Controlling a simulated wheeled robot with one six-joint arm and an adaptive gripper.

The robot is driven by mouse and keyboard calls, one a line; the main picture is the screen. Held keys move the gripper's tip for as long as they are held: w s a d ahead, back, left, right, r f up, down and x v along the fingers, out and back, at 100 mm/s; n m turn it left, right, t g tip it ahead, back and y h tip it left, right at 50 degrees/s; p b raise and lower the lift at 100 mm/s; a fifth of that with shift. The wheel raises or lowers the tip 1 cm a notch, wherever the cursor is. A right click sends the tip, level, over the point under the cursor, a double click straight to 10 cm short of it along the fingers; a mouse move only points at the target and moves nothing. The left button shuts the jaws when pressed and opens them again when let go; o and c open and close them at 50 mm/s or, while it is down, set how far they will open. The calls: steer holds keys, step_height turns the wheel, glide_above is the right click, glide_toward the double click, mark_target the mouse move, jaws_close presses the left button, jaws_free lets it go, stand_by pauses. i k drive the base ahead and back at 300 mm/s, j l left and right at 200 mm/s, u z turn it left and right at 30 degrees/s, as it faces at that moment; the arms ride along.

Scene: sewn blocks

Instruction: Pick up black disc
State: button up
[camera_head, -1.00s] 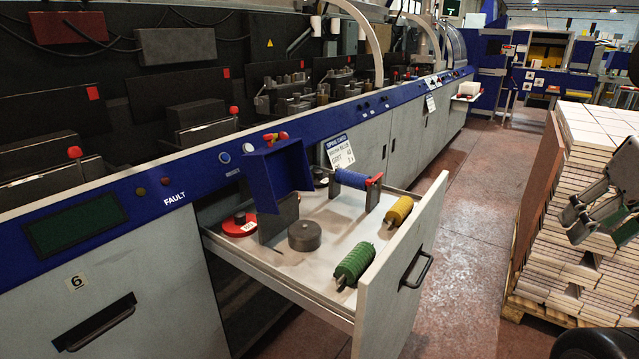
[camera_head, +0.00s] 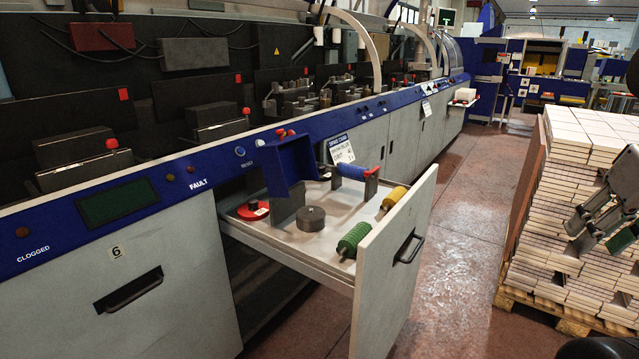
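A dark grey-black disc (camera_head: 311,219) with a small raised centre lies flat in the open drawer (camera_head: 283,243), near its middle. It is in plain view, beside a grey upright block under a blue angled bracket. My gripper (camera_head: 580,232) is at the right edge, in front of the stacked pallet and far from the drawer. Its fingers look apart with nothing between them. Part of my gripper and arm is cut off by the frame edge.
The drawer also holds a red disc (camera_head: 253,209), a green roll (camera_head: 354,240), a yellow roll (camera_head: 393,198) and a blue roll (camera_head: 352,172). The blue bracket (camera_head: 290,165) rises beside the disc. The drawer front (camera_head: 395,275) stands out over clear floor (camera_head: 460,260). A loaded pallet (camera_head: 550,220) stands right.

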mark_target(325, 174)
steer(key=u, duration=0.5)
steer(key=k+u, duration=0.15)
steer(key=u, duration=0.3)
steer(key=j+u, duration=0.1)
steer(key=u, duration=0.4)
steer(key=l+u, duration=0.7)
steer(key=k+l+u, duration=0.1)
steer(key=l+u, duration=0.3)
steer(key=k+l, duration=0.1)
steer(key=l, duration=0.4)
steer(key=k+l, duration=0.1)
steer(key=l, duration=0.35)
steer(key=k+l, duration=0.1)
steer(key=l, duration=0.4)
steer(key=k+l, duration=0.15)
steer(key=l, duration=0.3)
steer(key=k+l, duration=0.1)
steer(key=l, duration=0.4)
steer(key=k+l, duration=0.1)
steer(key=l, duration=0.4)
steer(key=k+l, duration=0.1)
steer(key=l, duration=0.35)
steer(key=k+l, duration=0.1)
steer(key=l, duration=0.4)
